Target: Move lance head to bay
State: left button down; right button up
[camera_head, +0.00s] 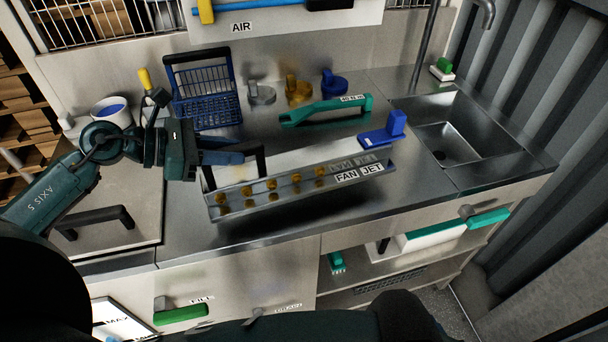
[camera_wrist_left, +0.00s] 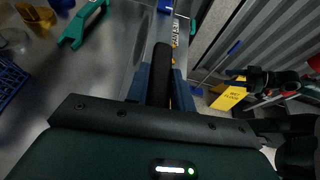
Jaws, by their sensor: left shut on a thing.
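My left gripper (camera_head: 240,156) is shut on the black handle of a long metal rack (camera_head: 235,211). The rack has a row of brass nozzles and a FAN JET label at its right end. It extends to the right over the steel counter, with a dark shadow below it; whether it touches the counter is unclear. In the left wrist view the black handle (camera_wrist_left: 162,75) lies between the fingers. Grey (camera_head: 261,93), brass (camera_head: 298,92) and blue (camera_head: 334,85) fittings stand at the back; I cannot tell which part is the lance head. No bay is clearly identifiable.
A blue basket (camera_head: 205,100) stands behind the left gripper. A green labelled tool (camera_head: 325,109) and a blue block (camera_head: 394,128) lie behind the rack. A sink (camera_head: 455,130) is at the right. A white bucket (camera_head: 112,112) stands at the left.

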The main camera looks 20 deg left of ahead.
pick_arm(q)
jog(key=shift+r+p, duration=0.65)
jog(key=shift+r, duration=0.75)
pick_arm(e)
jog(key=shift+r, duration=0.7)
pick_arm(q)
jog(key=shift+d, duration=0.1)
jog(key=shift+s+d+f, duration=0.15)
jog(key=shift+d+f, duration=0.05)
jog(key=shift+d, duration=0.1)
jog(key=s+d+f, duration=0.1)
jog(key=s+d, duration=0.2)
jog(key=d, duration=0.3)
pick_arm(e)
jog(key=f, duration=0.1)
jog(key=d+f, duration=0.1)
jog(key=f, duration=0.1)
jog(key=shift+s+d+f+m+g+h, duration=0.25)
jog(key=shift+s+d+m+g+h, duration=0.05)
jog(key=shift+s, duration=0.1)
pick_arm(q)
jog(key=shift+s, duration=0.1)
pick_arm(e)
jog(key=shift+s, duration=0.1)
